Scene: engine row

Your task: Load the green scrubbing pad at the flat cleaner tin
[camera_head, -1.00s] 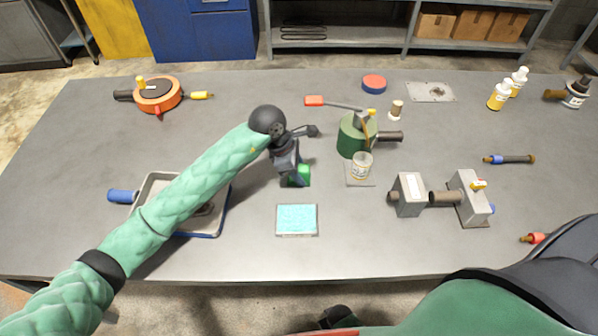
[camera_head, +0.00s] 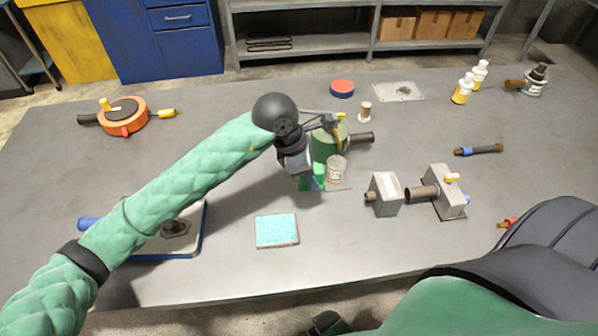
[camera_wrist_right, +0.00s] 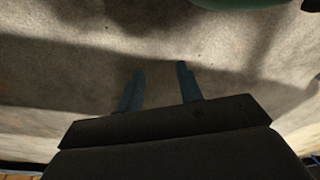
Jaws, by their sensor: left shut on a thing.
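My left gripper (camera_head: 303,178) is shut on the green scrubbing pad (camera_head: 318,178), just left of the glass jar. The gripper and wrist hide part of the pad, and I cannot tell whether it touches the table. A flat, shallow rectangular tin (camera_head: 277,231) with a speckled cyan fill looks like the flat cleaner tin; it lies below and left of the pad, apart from it. My right gripper (camera_wrist_right: 160,88) shows in the right wrist view with its two fingers apart and nothing between them, over bare floor.
The glass jar (camera_head: 336,170) stands close to the pad, before a green pot (camera_head: 323,146). A grey valve-like fixture (camera_head: 385,194) is to the right. A blue-edged tray (camera_head: 203,235) lies left, partly under my left arm. A red-and-blue round tin (camera_head: 342,88) is farther back. The table's front is mostly clear.

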